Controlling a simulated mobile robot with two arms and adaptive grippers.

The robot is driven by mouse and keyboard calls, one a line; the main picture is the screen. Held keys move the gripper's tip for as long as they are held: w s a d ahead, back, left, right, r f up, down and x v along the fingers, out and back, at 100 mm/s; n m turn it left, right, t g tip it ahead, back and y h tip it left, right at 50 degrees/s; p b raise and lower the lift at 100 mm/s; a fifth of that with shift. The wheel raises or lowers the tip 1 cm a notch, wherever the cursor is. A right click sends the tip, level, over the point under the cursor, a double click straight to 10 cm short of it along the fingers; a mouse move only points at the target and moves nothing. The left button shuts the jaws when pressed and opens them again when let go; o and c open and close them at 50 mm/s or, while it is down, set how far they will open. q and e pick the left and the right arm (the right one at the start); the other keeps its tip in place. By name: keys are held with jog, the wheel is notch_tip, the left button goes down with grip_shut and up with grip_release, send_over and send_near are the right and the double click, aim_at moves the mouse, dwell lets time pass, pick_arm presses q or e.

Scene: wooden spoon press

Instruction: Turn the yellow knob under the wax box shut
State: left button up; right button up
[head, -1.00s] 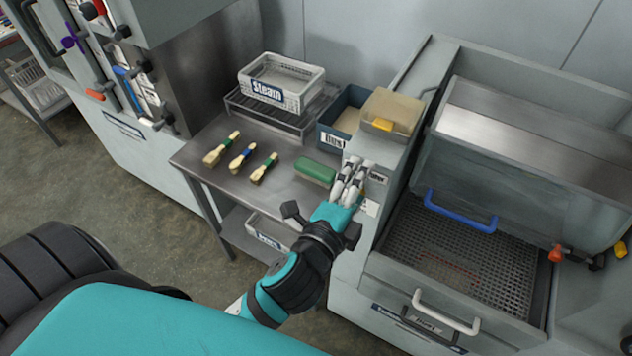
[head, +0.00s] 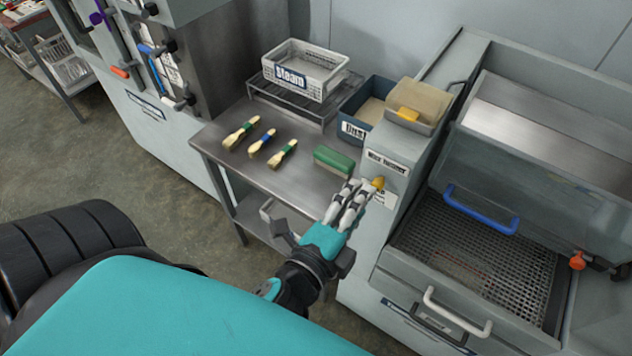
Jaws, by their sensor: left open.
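The yellow knob (head: 378,183) sits on the grey front of the machine, below the wax label (head: 386,163). The wax box (head: 420,103), tan with a yellow front piece, is on top of that part of the machine. My left gripper (head: 352,193) is open, its pale fingers just left of the knob. I cannot tell whether a finger touches the knob. The knob is mostly in sight; its exact turn is too small to read. My right gripper is not in view.
A green block (head: 334,160) and several brushes (head: 262,143) lie on the metal table (head: 225,170). A blue Dust bin (head: 362,110) and a white Steam basket (head: 305,70) stand behind. A lidded tray with a blue handle (head: 481,212) is at right.

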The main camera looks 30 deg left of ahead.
pick_arm(q)
jog(key=s+p, duration=0.3)
jog(key=s, duration=0.8)
jog(key=shift+s+a+r, duration=0.15)
jog(key=shift+s+r, duration=0.25)
dwell(0.3)
jog(key=shift+p, duration=0.3)
dwell(0.3)
